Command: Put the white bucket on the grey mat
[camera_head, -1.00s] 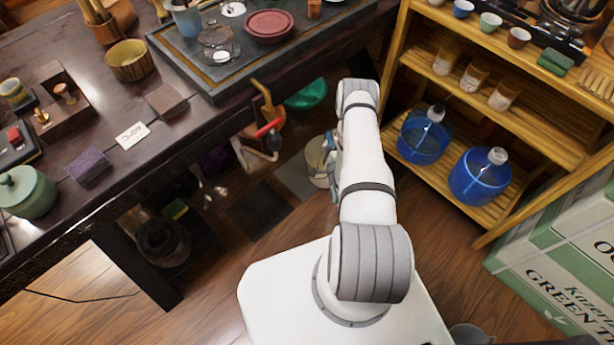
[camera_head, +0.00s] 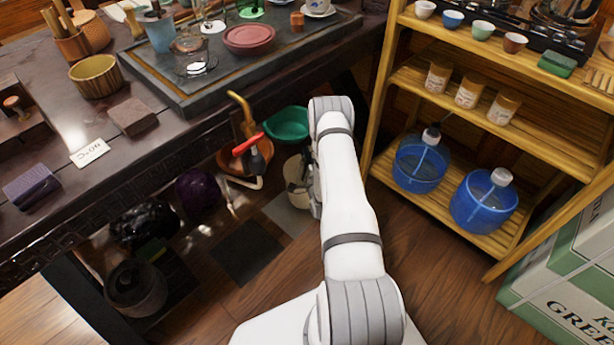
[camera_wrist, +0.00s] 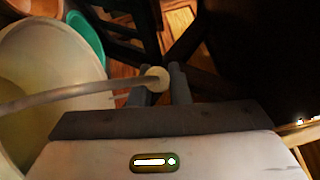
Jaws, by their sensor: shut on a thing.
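The white bucket (camera_head: 296,172) is low down beyond my arm in the head view, partly hidden by it. In the wrist view the bucket (camera_wrist: 45,75) fills the left side, its open mouth showing. My gripper (camera_wrist: 162,82) is shut on the bucket's handle (camera_wrist: 70,94), at the pale round grip between the fingers. In the head view my gripper (camera_head: 315,192) is mostly hidden behind the arm. The grey mat (camera_head: 283,214) is on the floor just below the bucket in the picture. I cannot tell whether the bucket touches it.
A green basin (camera_head: 287,124) is behind the bucket. A brown pot with a red-handled tool (camera_head: 247,150) is to its left, under the dark table (camera_head: 180,160). A dark mat (camera_head: 246,252) lies nearer. A wooden shelf (camera_head: 440,195) with blue water jugs (camera_head: 483,203) stands right.

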